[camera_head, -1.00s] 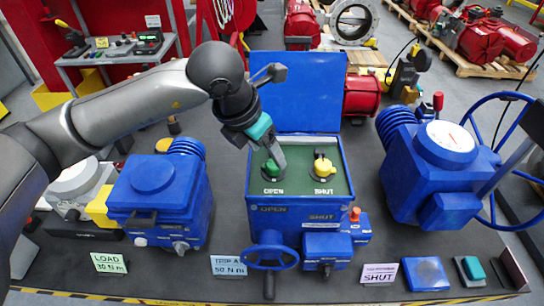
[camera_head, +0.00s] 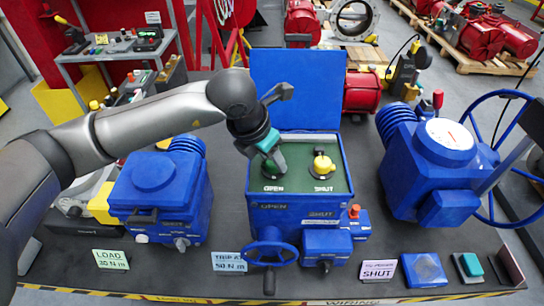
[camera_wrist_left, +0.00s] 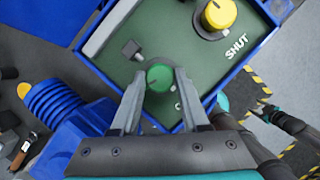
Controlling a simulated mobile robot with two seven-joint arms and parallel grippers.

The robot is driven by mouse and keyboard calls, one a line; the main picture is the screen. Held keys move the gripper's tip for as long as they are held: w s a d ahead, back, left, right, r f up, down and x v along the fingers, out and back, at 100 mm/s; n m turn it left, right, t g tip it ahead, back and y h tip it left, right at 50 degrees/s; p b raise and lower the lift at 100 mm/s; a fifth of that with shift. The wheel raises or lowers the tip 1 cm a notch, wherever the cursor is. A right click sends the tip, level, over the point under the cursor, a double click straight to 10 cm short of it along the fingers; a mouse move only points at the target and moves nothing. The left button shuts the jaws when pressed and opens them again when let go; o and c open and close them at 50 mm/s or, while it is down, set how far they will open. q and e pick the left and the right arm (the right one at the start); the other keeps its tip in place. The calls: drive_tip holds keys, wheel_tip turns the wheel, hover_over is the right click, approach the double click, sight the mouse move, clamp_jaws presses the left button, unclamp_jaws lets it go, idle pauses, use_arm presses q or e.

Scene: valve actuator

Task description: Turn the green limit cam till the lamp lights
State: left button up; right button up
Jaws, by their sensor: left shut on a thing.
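The green limit cam (camera_wrist_left: 159,78) is a round knob on the dark green panel inside the open blue actuator box. In the wrist view it sits between the tips of my left gripper (camera_wrist_left: 158,97), which is shut on it. In the head view my left gripper (camera_head: 272,166) comes down from above at a slant and partly hides the cam beside the OPEN marking. A yellow cam (camera_head: 323,165) stands to its right above the SHUT marking. I cannot make out a lit lamp. A dark, teal-marked part (camera_wrist_left: 290,128) at the wrist view's right edge may be my right gripper; its fingers are unclear.
The blue lid (camera_head: 297,90) stands upright behind the box. A small grey block (camera_wrist_left: 132,50) sits on the panel near the green cam. A blue handwheel (camera_head: 270,254) is on the box front. Blue actuators (camera_head: 157,195) stand left and right (camera_head: 440,170).

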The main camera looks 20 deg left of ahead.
use_arm(q)
clamp_jaws()
drive_tip(key=shift+w+f+m+h+b, duration=0.15)
drive_tip(key=shift+m+h+b, duration=0.15)
drive_tip(key=shift+m+b, duration=0.6)
drive_tip(key=m+g+h+b, duration=0.1)
drive_tip(key=m+b, duration=0.2)
drive_tip(key=b, duration=0.1)
drive_tip(key=shift+a+m, duration=0.1)
drive_tip(key=shift+m, duration=0.3)
drive_tip(key=m+b, duration=0.1)
drive_tip(key=m+g+b, duration=0.1)
drive_tip(key=m, duration=0.1)
drive_tip(key=shift+w+m+g+h+b, duration=0.15)
drive_tip(key=shift+m+g+h+b, duration=0.15)
drive_tip(key=shift+h+b, duration=0.1)
drive_tip(key=m+g+b, duration=0.1)
drive_tip(key=m, duration=0.3)
drive_tip(key=shift+g+b, duration=0.4)
drive_tip(key=shift+m, duration=0.4)
